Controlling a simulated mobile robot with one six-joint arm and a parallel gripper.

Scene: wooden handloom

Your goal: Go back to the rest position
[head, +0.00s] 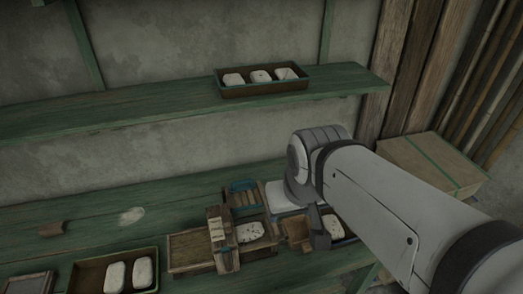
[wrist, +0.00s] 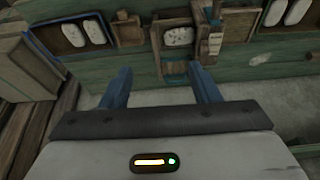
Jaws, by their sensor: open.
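My gripper (wrist: 160,70) shows in the wrist view with its two blue fingers spread wide apart. Nothing is held between them. The fingers point toward the front of a green bench (wrist: 245,63), and a wooden frame with blue slats (wrist: 175,68) shows beyond the gap. In the head view my arm reaches in from the right and bends down over the bench, and my fingers cannot be made out there. The wooden frame with blue slats (head: 243,186) stands just left of my wrist.
A tray with white blocks (head: 262,91) sits on the green shelf (head: 120,107) above. Another tray (head: 155,254) with two white blocks is at the lower left. An upright wooden piece (head: 219,237) stands beside a speckled block (head: 250,231). A box (head: 425,157) is at right.

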